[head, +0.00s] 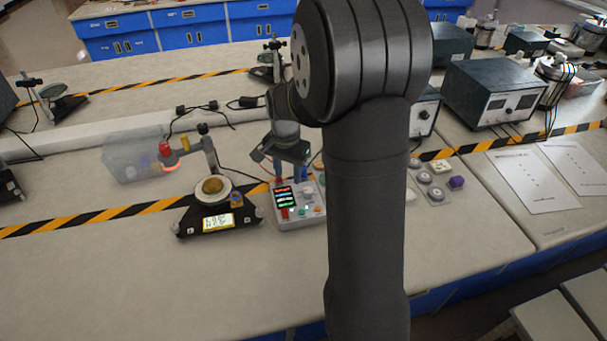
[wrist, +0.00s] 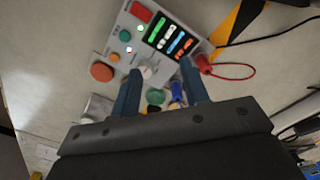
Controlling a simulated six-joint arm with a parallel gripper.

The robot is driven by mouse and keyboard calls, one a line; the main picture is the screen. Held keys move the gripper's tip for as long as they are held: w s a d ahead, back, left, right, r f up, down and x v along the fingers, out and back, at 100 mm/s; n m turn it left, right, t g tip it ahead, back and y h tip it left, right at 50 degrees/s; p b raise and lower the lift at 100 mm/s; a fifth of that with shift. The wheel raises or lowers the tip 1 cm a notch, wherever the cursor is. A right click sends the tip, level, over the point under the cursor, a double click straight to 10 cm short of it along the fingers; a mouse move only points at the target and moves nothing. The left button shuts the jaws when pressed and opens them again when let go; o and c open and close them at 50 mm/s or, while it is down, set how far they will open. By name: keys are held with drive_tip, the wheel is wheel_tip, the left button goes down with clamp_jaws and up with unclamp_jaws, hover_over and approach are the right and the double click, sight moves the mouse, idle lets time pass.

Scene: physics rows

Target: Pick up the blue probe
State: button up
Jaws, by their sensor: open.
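The task board (head: 312,214) is a light grey box with a screen of coloured bars, buttons and a knob. It also shows in the wrist view (wrist: 128,47). A small blue piece (wrist: 177,91), which looks like the blue probe, stands at the board's edge beside a green button (wrist: 155,96). My gripper (head: 291,174) is open above the board's back part, its blue fingers pointing down. In the wrist view my gripper (wrist: 161,70) has the blue piece between its fingers, nearer the right one. The piece's lower part is hidden by the gripper body. I cannot make it out in the head view.
A red plug (wrist: 204,63) with a red cable sits just beyond the right finger. A black scale (head: 218,219) with a lit display stands left of the board. A clear bin (head: 133,157) is farther left. The front bench is clear.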

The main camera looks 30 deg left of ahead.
drive_tip(key=w+a+r+n, duration=0.2)
drive_tip(key=w+r+n, duration=0.65)
drive_tip(key=w, duration=0.25)
hover_over(304, 168)
drive_tip(key=w, duration=0.1)
drive_tip(key=f, duration=0.7)
drive_tip(key=a+f, duration=0.1)
drive_tip(key=f, duration=0.3)
drive_tip(key=shift+w, duration=0.15)
drive_tip(key=f, duration=0.3)
drive_tip(key=s+f, duration=0.1)
drive_tip(key=shift+d+f, duration=0.25)
drive_tip(key=shift+d, duration=0.05)
drive_tip(key=shift+f, duration=0.5)
clamp_jaws()
